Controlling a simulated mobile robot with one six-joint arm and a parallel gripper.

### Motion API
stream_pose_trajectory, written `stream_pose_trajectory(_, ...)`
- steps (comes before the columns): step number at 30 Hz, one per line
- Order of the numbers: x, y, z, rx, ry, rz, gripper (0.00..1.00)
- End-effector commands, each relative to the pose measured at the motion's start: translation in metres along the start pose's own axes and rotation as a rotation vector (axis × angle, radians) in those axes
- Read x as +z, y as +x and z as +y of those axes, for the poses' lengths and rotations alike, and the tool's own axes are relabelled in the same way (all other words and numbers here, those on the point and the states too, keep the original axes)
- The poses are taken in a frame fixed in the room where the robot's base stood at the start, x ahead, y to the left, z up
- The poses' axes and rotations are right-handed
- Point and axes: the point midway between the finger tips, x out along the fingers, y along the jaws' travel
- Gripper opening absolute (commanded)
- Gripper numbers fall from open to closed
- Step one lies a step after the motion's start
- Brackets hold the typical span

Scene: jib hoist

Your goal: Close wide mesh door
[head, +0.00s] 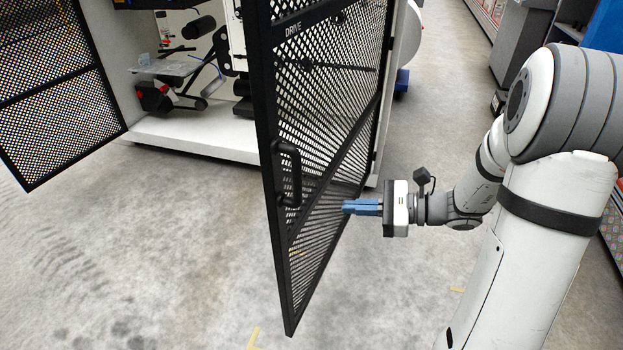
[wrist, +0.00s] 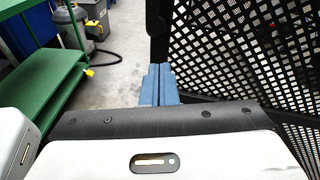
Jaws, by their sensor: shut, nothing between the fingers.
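The wide black mesh door (head: 335,110) stands swung open in the head view, hinged on its right side to the white machine cabinet. It carries the word DRIVE near its top and a black handle (head: 287,172) on its free-edge side. My gripper (head: 345,206), with blue fingers, is shut and empty, to the right of the door and at about handle height. In the wrist view the fingers (wrist: 159,85) point toward the door frame (wrist: 158,40), with mesh (wrist: 250,45) to their right. I cannot tell whether they touch the door.
A second mesh door (head: 55,90) stands open at the left. The white cabinet (head: 210,135) shows machine parts inside. The floor in front is clear. A green bench (wrist: 50,75) with a hose behind it shows in the wrist view. Grey cabinets (head: 520,40) stand at the back right.

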Motion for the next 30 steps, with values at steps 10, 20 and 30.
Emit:
stream_pose_trajectory(10, -0.029, -0.015, -0.048, -0.217, 0.167, -0.168, 0.00)
stream_pose_trajectory(20, -0.020, 0.040, -0.060, -0.211, 0.164, -0.166, 0.00)
stream_pose_trajectory(30, -0.011, 0.100, -0.074, -0.214, 0.164, -0.165, 0.00)
